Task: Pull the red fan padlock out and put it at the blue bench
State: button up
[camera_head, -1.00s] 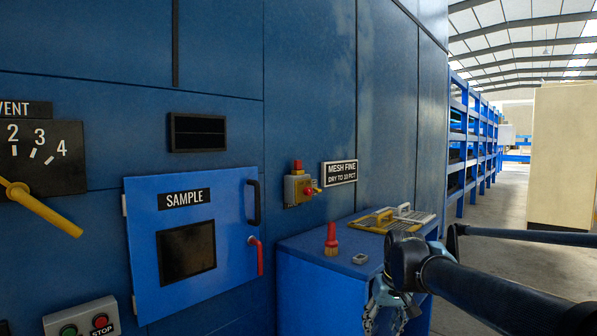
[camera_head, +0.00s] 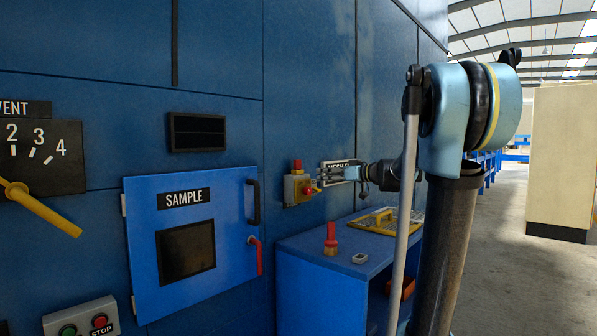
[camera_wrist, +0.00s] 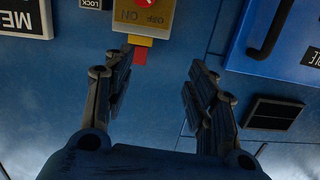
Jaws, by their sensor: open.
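The switch box (camera_head: 297,188) is grey-yellow and fixed to the blue wall. It has a red block on a yellow base on top and a red part (camera_head: 308,190) on its front. I cannot tell whether that front part is the padlock or a knob. My gripper (camera_head: 319,176) is just right of the box, level with its upper part. In the wrist view my gripper (camera_wrist: 160,72) is open and empty, with the box (camera_wrist: 148,18) upside down beyond the fingertips, apart from them. The blue bench (camera_head: 318,285) stands below and right of the box.
My gripper partly covers the MESH sign (camera_head: 338,165).

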jog(key=w+r+t, duration=0.1)
jog(key=w+r, duration=0.2)
jog(key=w, duration=0.1)
send_near(299, 162)
jog(key=shift+y, duration=0.3)
jog(key=x, duration=0.2)
jog(key=f+x, duration=0.1)
jog(key=x, duration=0.1)
jog(key=shift+w+a, duration=0.15)
jog(key=shift+w, duration=0.15)
jog(key=shift+r+x, duration=0.2)
jog(key=shift+x, duration=1.4)
jog(key=shift+r+x, duration=0.2)
jog(key=shift+x, duration=1.4)
jog(key=c, duration=1.2)
